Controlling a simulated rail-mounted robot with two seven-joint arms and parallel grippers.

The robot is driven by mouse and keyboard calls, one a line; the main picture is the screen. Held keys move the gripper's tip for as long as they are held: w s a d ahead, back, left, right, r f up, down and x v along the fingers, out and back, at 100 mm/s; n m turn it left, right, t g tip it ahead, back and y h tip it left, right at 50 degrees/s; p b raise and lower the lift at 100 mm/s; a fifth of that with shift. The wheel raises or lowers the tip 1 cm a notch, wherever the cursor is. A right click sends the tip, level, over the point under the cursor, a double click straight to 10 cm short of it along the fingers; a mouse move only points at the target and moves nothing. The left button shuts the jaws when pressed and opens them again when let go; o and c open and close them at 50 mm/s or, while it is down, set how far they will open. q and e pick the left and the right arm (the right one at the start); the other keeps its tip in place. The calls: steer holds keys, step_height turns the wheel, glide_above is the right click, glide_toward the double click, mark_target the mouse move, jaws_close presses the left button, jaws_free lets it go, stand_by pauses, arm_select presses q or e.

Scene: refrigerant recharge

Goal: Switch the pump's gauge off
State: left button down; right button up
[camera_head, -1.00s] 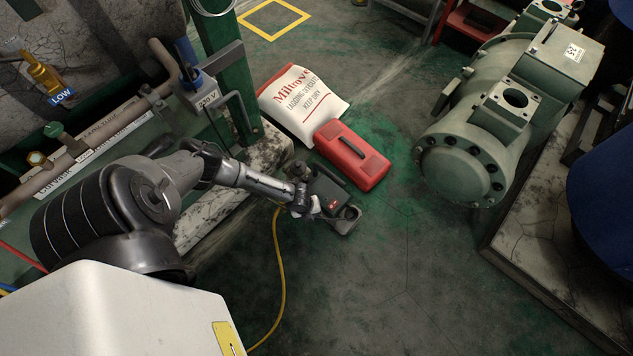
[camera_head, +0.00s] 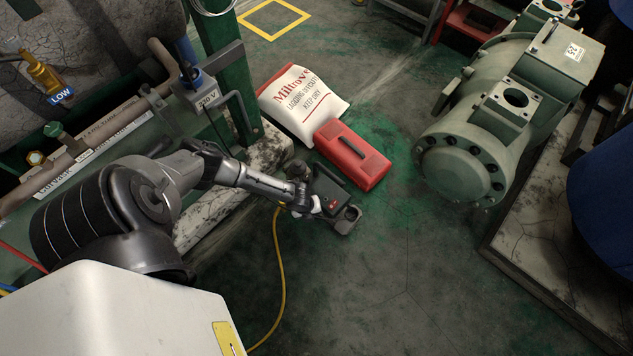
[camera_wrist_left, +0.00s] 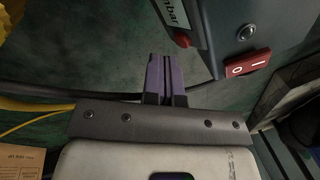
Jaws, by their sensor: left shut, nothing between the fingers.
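The vacuum pump (camera_head: 330,190) is a dark box on the floor beside a red case. In the left wrist view its dark grey housing (camera_wrist_left: 215,35) fills the upper right. A red rocker switch (camera_wrist_left: 248,63) with white "0" and "1" marks sits on it; which side is pressed I cannot tell. A white label ending in "bar" (camera_wrist_left: 177,14) and a small red knob (camera_wrist_left: 182,38) are to its left. My left gripper (camera_wrist_left: 165,62) has its purple fingers shut and empty, left of the switch and apart from it. It also shows at the pump (camera_head: 311,207) in the head view.
The red case (camera_head: 352,155) and a white bag (camera_head: 303,103) lie behind the pump. A yellow hose (camera_head: 280,275) runs along the floor. A large green compressor (camera_head: 500,120) stands at the right. The floor in front of the pump is clear.

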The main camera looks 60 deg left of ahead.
arm_select(q)
steer(key=shift+w+a+f, duration=0.1)
steer(key=shift+w+f, duration=0.1)
steer(key=shift+w, duration=0.1)
steer(key=shift+w+f+b, duration=0.1)
steer(key=shift+b, duration=0.35)
stand_by(0.4)
steer(key=shift+s+r+p, duration=0.35)
steer(key=shift+s+p, duration=0.15)
steer(key=shift+p, duration=0.25)
